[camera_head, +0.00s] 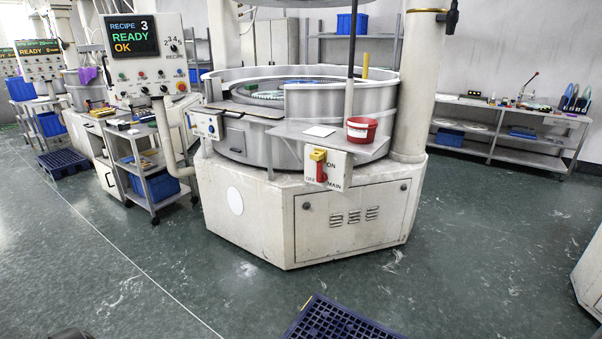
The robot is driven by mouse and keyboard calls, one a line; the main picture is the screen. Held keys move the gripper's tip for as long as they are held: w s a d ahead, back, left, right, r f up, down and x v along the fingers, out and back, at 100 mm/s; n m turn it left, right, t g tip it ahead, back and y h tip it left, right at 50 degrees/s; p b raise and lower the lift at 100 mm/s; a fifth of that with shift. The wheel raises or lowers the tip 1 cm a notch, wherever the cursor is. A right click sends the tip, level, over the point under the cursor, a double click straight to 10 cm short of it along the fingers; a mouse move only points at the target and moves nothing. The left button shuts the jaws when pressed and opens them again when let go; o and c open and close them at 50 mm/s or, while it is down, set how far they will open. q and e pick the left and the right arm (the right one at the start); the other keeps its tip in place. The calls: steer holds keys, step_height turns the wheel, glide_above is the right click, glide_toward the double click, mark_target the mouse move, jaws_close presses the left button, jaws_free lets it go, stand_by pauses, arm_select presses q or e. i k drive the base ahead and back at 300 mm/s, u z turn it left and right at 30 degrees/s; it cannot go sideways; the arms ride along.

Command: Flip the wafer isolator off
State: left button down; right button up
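An isolator switch with a yellow block (318,154) and a red handle (321,173) sits on a pale box (338,172) on the front of the large round lapping machine (290,222). The box is lettered ON at the upper right, OFF at the lower left and MAIN below. The red part stands roughly upright under the yellow block; its exact setting is too small to tell. Neither of my grippers shows in the head view.
A grey shelf (285,130) above the switch holds a red tub (361,131). A blue plastic pallet (335,322) lies on the floor in front. A control panel (146,50) reading READY OK and a trolley (139,165) stand left. The green floor (480,260) at right is clear.

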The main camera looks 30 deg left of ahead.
mark_target(321, 177)
steer(key=i, duration=1)
